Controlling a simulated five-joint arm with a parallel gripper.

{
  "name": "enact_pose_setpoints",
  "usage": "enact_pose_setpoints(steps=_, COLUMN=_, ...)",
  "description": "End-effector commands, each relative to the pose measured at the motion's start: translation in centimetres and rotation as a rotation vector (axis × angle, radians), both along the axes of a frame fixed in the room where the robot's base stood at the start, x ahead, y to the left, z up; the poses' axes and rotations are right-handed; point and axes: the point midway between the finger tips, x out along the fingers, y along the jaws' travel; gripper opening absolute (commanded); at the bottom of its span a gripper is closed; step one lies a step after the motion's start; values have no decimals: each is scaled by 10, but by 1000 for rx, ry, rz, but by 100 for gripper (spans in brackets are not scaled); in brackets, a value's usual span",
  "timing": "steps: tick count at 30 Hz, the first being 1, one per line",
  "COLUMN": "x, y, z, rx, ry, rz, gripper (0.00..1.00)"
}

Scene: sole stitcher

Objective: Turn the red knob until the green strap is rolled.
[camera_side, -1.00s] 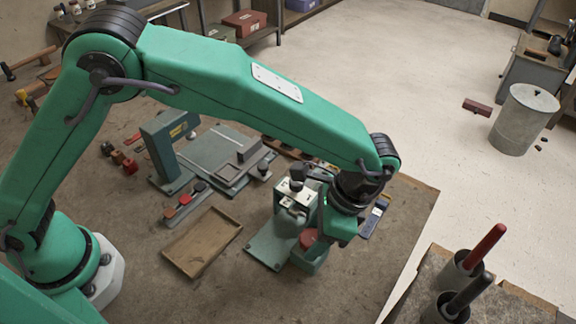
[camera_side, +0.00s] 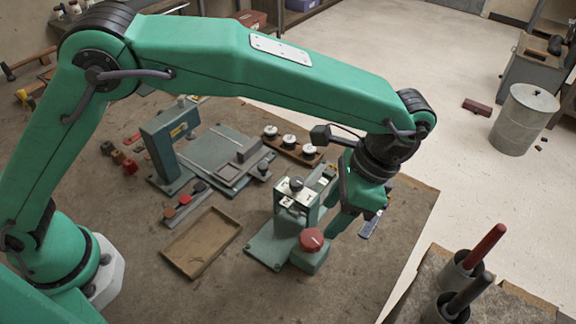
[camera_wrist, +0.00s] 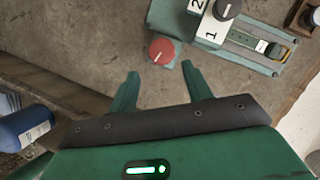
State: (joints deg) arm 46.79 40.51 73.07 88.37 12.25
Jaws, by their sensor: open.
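The red knob (camera_side: 312,239) sits on a green block at the front of a small green machine (camera_side: 268,248). It also shows in the wrist view (camera_wrist: 162,49), with a pale mark on its top. My gripper (camera_side: 340,225) is above and to the right of the knob in the side view, apart from it. In the wrist view my gripper (camera_wrist: 160,70) has its two fingers spread, empty, with the knob between and beyond the tips. What looks like the green strap (camera_wrist: 275,50) lies flat on a plate at the upper right. How much is rolled cannot be told.
A white block marked 1 and 2 (camera_wrist: 208,30) with a black knob (camera_wrist: 227,7) stands beside the red knob. A wooden tray (camera_side: 165,255) lies to the left. A blue bottle (camera_wrist: 25,128) is at lower left in the wrist view. Bare bench lies in front.

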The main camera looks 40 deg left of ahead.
Motion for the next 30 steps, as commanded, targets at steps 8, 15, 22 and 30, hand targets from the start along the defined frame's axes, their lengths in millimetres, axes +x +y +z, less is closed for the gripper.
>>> enact_pose_setpoints(steps=8, x=1, y=-1, z=3, rx=1, ry=1, rz=0, gripper=49)
enact_pose_setpoints(steps=15, x=0, y=0, z=3, rx=1, ry=-7, rz=15, gripper=62)
enact_pose_setpoints(steps=22, x=-1, y=2, z=4, rx=9, ry=-67, rz=147, gripper=62)
enact_pose_setpoints(steps=30, x=-5, y=7, z=6, rx=20, ry=-198, rz=476, gripper=62)
